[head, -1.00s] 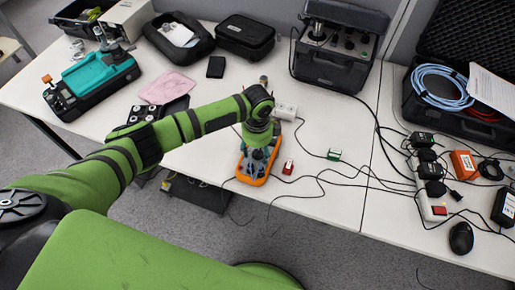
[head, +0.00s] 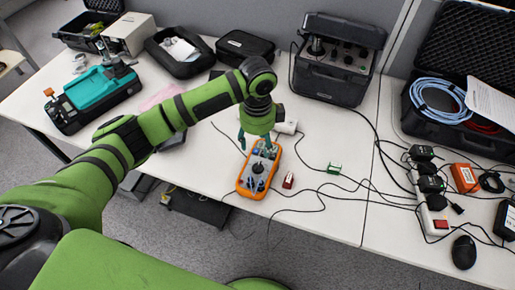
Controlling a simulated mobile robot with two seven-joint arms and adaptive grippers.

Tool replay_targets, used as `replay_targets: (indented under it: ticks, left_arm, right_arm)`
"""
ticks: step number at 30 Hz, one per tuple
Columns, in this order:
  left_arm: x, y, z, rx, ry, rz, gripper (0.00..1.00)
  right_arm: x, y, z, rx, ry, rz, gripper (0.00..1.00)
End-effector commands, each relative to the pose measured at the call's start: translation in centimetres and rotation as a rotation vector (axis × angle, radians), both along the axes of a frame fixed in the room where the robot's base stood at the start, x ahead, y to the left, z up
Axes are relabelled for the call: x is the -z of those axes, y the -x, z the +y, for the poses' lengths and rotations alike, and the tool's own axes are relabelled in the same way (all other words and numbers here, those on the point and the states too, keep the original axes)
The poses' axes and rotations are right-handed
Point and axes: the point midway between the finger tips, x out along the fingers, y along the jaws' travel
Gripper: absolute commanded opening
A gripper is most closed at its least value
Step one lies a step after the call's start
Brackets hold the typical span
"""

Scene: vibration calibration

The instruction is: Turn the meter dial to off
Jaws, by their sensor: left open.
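The orange-framed meter (head: 242,187) lies face up near the front edge of the white table. Its dark dial (head: 258,169) shows on the grey face, but its setting is too small to read. My left gripper (head: 256,142) is open and empty, pointing down above the far end of the meter. It hides part of the meter's top end. My right gripper is not in the head view.
A small red block (head: 288,180) and a green block (head: 334,168) sit right of the meter with thin black cables. A black case with knobs (head: 335,60) stands behind. A mouse (head: 464,252) lies at the right.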

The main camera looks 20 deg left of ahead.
Motion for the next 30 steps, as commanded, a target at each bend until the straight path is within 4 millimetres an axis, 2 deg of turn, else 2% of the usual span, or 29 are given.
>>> replay_targets:
  ticks: [11, 18, 23, 30]
  left_arm:
    - [-0.3, 0.0, 0.0, 0.0, 0.0, 0.0, 0.59]
    - [4.2, 0.1, -0.6, 0.014, 0.003, 0.004, 0.59]
    - [5.9, 0.0, -0.5, 0.016, 0.0, 0.001, 0.59]
    - [9.6, 0.1, -0.5, 0.016, -0.002, 0.002, 0.59]
  right_arm:
    - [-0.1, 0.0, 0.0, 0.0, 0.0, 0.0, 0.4]
    - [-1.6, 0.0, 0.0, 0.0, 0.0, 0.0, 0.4]
    - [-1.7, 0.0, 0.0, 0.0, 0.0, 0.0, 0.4]
    - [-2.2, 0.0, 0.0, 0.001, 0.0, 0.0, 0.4]
